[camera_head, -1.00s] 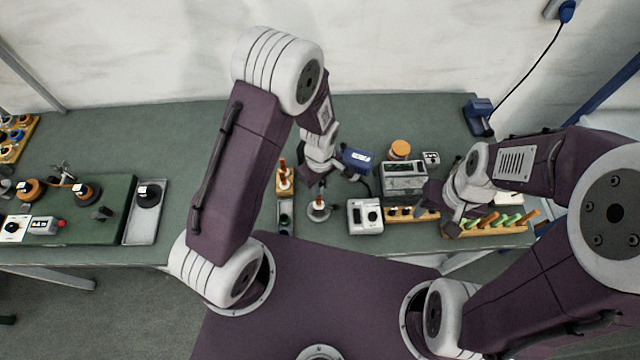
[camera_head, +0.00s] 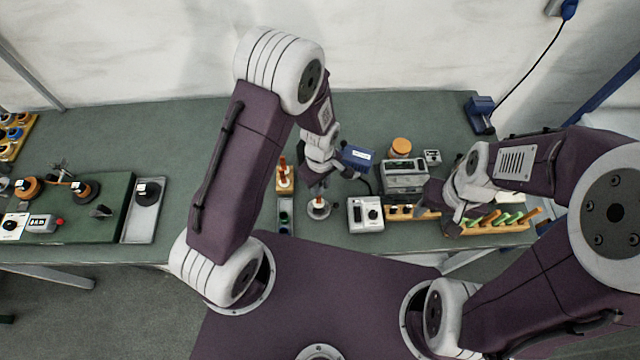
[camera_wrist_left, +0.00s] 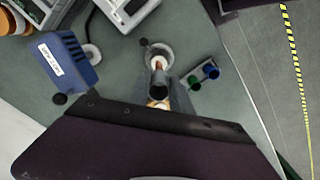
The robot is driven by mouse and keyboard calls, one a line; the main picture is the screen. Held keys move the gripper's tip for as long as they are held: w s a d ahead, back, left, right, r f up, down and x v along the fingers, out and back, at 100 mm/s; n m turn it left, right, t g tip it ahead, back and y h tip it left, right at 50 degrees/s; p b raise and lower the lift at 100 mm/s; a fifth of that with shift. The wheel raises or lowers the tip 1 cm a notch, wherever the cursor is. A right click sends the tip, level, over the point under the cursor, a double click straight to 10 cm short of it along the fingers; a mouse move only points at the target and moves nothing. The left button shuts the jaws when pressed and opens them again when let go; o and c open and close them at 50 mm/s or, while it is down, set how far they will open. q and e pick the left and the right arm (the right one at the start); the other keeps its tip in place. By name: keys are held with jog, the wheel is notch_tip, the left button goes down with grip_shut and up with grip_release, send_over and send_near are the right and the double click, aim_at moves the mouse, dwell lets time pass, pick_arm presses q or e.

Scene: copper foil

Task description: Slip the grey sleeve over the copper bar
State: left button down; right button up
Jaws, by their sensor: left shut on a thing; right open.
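The copper bar (camera_head: 318,203) stands upright on a round pale base on the bench. In the left wrist view its copper tip (camera_wrist_left: 159,63) shows just beyond the dark tube in my jaws. My left gripper (camera_head: 320,188) is close above the bar; in the left wrist view its fingers (camera_wrist_left: 158,92) are shut on the dark grey sleeve (camera_wrist_left: 158,80). The sleeve looks nearly lined up with the bar, but I cannot tell whether it is around its tip or just above it. My right gripper (camera_head: 449,224) is open at the right, by the rack.
A wooden block with copper pieces (camera_head: 284,182) and a tray with green and blue cups (camera_head: 286,218) stand left of the bar. A white meter (camera_head: 365,215), a blue device (camera_head: 357,158) and a wooden rack (camera_head: 500,227) stand to the right.

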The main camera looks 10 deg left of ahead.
pick_arm(q)
jog(key=shift+f, duration=0.25)
dwell(0.3)
jog(key=shift+f+b, duration=1.15)
jog(key=shift+f, duration=0.1)
jog(key=c, duration=0.7)
grip_release()
jog(key=shift+c, duration=0.2)
jog(key=shift+r+p, duration=0.9)
jog(key=shift+r, duration=0.15)
notch_tip(320, 180, up, 7)
jog(key=p, duration=0.6)
